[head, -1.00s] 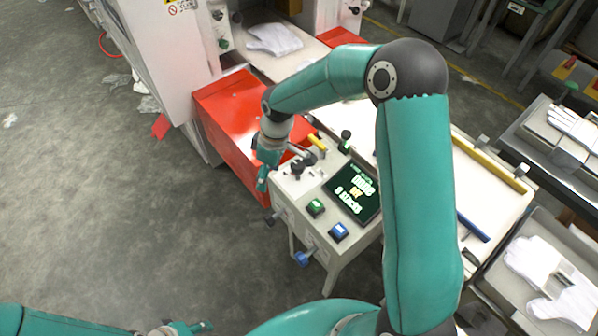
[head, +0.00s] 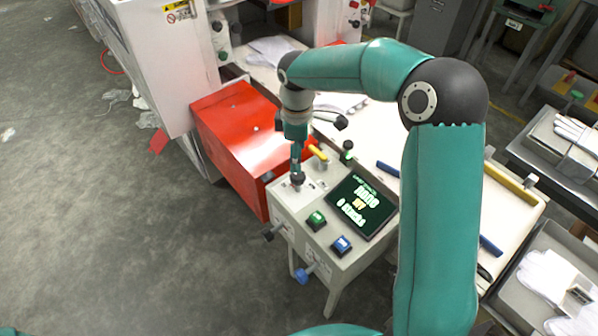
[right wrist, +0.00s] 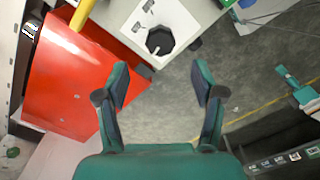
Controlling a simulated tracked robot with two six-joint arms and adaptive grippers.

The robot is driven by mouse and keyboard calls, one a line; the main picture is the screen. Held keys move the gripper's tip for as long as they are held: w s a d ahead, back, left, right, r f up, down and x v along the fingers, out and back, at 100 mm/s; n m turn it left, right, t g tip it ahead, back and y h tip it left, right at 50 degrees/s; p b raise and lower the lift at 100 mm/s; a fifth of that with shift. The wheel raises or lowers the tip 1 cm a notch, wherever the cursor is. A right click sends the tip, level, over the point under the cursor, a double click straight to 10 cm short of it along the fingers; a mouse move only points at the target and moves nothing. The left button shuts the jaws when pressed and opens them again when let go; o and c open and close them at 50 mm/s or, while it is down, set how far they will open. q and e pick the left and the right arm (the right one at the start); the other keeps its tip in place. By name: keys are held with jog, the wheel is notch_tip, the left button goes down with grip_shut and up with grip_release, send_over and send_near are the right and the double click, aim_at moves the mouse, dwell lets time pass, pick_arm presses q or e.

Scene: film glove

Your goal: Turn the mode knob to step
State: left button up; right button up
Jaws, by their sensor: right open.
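The mode knob (head: 297,179) is a small dark knob on the left corner of the grey control panel (head: 282,205). In the right wrist view the knob (right wrist: 160,41) is black and many-sided, on a pale plate with small dark marks that I cannot read. My right gripper (head: 297,165) comes down from above over the knob. In the right wrist view the gripper (right wrist: 161,80) is open and empty, and the knob shows beyond and between its fingertips. I see no contact. My left gripper is out of view.
A red box (head: 235,125) stands close beside the panel. On the panel are a lit screen (head: 361,205), a green button (head: 316,220), a blue button (head: 341,245) and a yellow-handled lever (head: 318,153). Open floor (head: 120,250) lies to the left.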

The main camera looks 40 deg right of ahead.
aim_at(298, 175)
notch_tip(298, 175, down, 8)
jog(key=shift+r, duration=0.15)
jog(key=shift+c, duration=0.2)
jog(key=c, duration=1)
jog(key=shift+d, duration=0.15)
jog(key=shift+c, duration=0.5)
